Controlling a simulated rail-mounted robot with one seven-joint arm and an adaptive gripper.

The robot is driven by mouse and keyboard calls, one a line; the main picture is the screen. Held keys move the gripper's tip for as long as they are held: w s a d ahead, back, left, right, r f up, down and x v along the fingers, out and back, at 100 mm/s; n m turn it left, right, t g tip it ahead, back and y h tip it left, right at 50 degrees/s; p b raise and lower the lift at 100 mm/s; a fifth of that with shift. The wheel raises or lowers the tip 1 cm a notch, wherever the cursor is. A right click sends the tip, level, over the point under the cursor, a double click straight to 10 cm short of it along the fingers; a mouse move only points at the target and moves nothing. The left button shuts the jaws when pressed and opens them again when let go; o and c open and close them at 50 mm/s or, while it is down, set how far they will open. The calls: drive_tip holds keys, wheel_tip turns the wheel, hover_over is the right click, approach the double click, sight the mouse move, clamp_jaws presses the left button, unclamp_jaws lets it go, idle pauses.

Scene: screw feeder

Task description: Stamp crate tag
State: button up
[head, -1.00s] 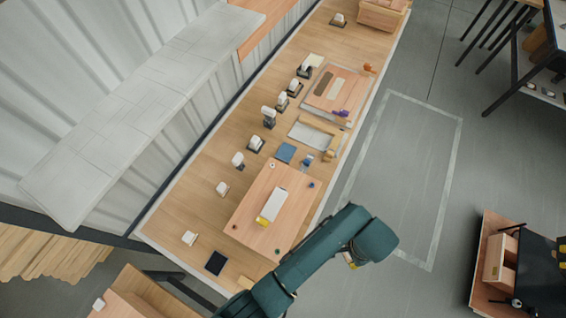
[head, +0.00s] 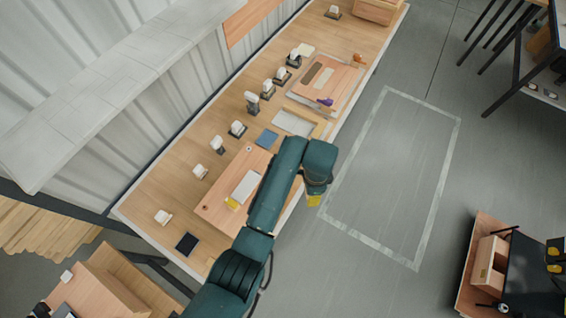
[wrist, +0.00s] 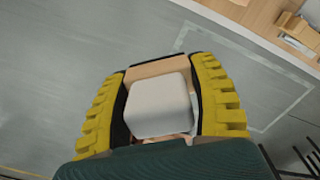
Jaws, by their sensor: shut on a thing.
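My gripper (wrist: 162,105) is shut on a pale grey-white block with rounded edges (wrist: 158,105), between its yellow ribbed fingers. The block looks like a stamp handle; its underside is hidden. In the head view my gripper (head: 314,200) hangs over the grey floor, just off the bench's right edge, and the held block cannot be made out there. A white tag-like plate (head: 245,184) with a yellow end (head: 232,203) lies on a light wooden board (head: 217,208). My arm covers the board's right part.
Several white-topped stamps (head: 237,128) stand in a row along the wooden bench (head: 150,190). A blue pad (head: 267,139) and a black pad (head: 187,243) lie on it. A tray (head: 292,122) and a second board (head: 328,82) are farther back.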

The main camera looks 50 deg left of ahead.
drive_tip(key=s+a+f+m+b, duration=0.1)
drive_tip(key=s+a+m, duration=0.1)
drive_tip(key=a, duration=0.3)
drive_tip(key=s+a+f+m+b, duration=0.1)
drive_tip(key=s+a+f, duration=0.1)
drive_tip(key=a, duration=0.4)
drive_tip(key=m+b, duration=0.2)
drive_tip(key=m, duration=0.2)
hover_over(251, 180)
drive_tip(key=shift+f, duration=0.8)
wheel_tip(251, 180, down, 6)
drive_tip(key=b, duration=0.5)
drive_tip(key=shift+r, duration=0.1)
drive_tip(key=shift+f+b, duration=0.45)
drive_tip(key=shift+f, duration=0.25)
wheel_tip(251, 180, up, 7)
drive_tip(key=p, duration=0.7)
drive_tip(key=shift+r, duration=0.2)
